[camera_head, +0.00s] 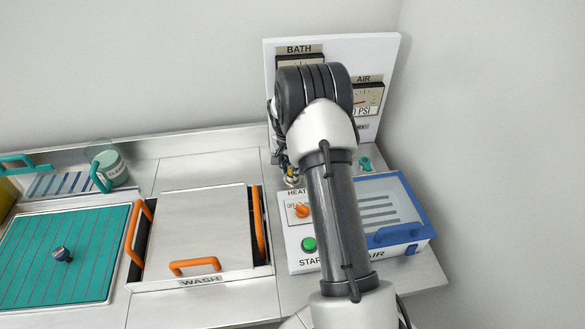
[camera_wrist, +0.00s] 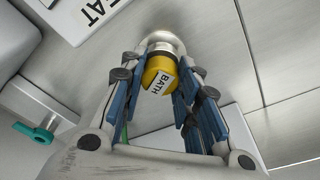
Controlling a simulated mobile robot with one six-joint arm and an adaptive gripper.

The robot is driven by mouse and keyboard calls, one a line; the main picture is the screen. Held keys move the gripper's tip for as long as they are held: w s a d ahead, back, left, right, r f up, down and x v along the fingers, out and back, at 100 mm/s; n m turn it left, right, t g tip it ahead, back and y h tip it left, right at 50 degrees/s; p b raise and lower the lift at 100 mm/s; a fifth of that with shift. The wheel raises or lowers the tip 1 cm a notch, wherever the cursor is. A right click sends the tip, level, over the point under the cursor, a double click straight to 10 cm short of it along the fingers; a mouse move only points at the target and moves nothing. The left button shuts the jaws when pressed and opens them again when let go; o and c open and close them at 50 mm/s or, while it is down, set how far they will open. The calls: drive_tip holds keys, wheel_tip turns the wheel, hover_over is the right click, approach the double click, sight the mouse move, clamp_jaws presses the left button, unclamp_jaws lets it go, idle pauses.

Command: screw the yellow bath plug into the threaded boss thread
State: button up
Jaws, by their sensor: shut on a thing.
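The yellow bath plug (camera_wrist: 159,74), with a white BATH label, is between the fingers of my gripper (camera_wrist: 160,90) in the wrist view. My gripper is shut on it. The pale metal threaded boss (camera_wrist: 166,42) is directly beyond the plug and in line with it. The plug's far end meets or overlaps the boss in the picture; I cannot tell how far the threads engage. In the head view a small bit of yellow plug (camera_head: 291,171) shows beside my arm, above the boss (camera_head: 292,182). My arm hides most of the gripper there.
The heat switch panel (camera_head: 300,222) with an orange knob and green button stands in front. A blue-framed air box (camera_head: 402,232) is at right, a gauge board (camera_head: 385,60) behind. A wash lid (camera_head: 200,225) with orange handles is left. A teal valve handle (camera_wrist: 38,132) shows nearby.

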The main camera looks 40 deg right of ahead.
drive_tip(key=shift+m, duration=0.8)
drive_tip(key=shift+b, duration=0.35)
drive_tip(key=shift+m+g, duration=0.3)
drive_tip(key=shift+m, duration=0.6)
drive_tip(key=shift+m, duration=0.9)
drive_tip(key=shift+w, duration=0.1)
